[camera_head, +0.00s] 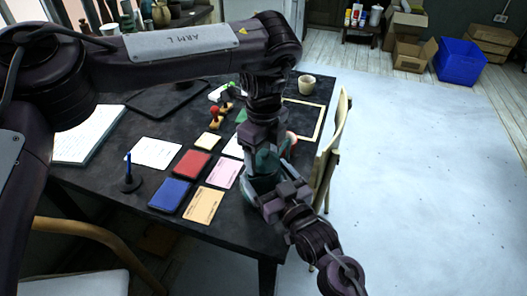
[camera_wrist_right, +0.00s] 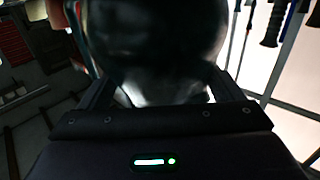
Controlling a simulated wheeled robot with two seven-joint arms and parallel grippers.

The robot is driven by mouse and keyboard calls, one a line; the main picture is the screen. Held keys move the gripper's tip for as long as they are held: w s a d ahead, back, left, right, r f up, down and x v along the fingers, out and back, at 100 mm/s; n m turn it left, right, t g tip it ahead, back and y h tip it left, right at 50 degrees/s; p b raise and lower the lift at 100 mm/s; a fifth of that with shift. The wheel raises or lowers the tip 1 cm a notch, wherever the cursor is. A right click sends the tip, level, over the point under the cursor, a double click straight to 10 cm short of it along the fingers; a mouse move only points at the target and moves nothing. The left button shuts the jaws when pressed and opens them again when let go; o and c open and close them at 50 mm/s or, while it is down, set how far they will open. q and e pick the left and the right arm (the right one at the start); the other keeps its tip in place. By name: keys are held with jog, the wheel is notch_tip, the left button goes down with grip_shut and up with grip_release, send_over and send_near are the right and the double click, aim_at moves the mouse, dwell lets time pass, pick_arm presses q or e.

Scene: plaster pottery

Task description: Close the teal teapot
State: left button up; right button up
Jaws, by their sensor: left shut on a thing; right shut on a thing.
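The teal teapot (camera_head: 262,184) is at the right edge of the dark table, largely covered by my two grippers. My left gripper (camera_head: 266,152) comes down from above and is shut at the top of the teapot; what it holds is hidden, and I cannot tell whether the lid is seated. My right gripper (camera_head: 275,200) reaches in from the lower right and is shut on the teapot. In the right wrist view, the teapot's dark, glossy rounded body (camera_wrist_right: 155,45) fills the space between the fingers.
Red (camera_head: 193,163) and blue (camera_head: 170,193) pads, paper cards and a pen stand (camera_head: 130,183) lie left of the teapot. Red-topped stamps (camera_head: 215,114) and a cream cup (camera_head: 307,84) are farther back. A chair (camera_head: 333,145) stands close at the table's right edge.

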pick_arm(q)
jog(key=shift+f, duration=0.45)
jog(key=shift+s+f, duration=0.1)
jog(key=shift+f, duration=0.15)
jog(key=shift+c, duration=0.4)
pick_arm(e)
jog(key=shift+s+a, duration=0.1)
pick_arm(q)
jog(key=o, duration=1.2)
jog(key=shift+r, duration=0.15)
jog(key=shift+r, duration=0.3)
pick_arm(e)
jog(key=shift+f, duration=0.1)
pick_arm(q)
notch_tip(320, 180, up, 11)
jog(key=shift+r, duration=0.15)
jog(key=shift+s+a, duration=0.1)
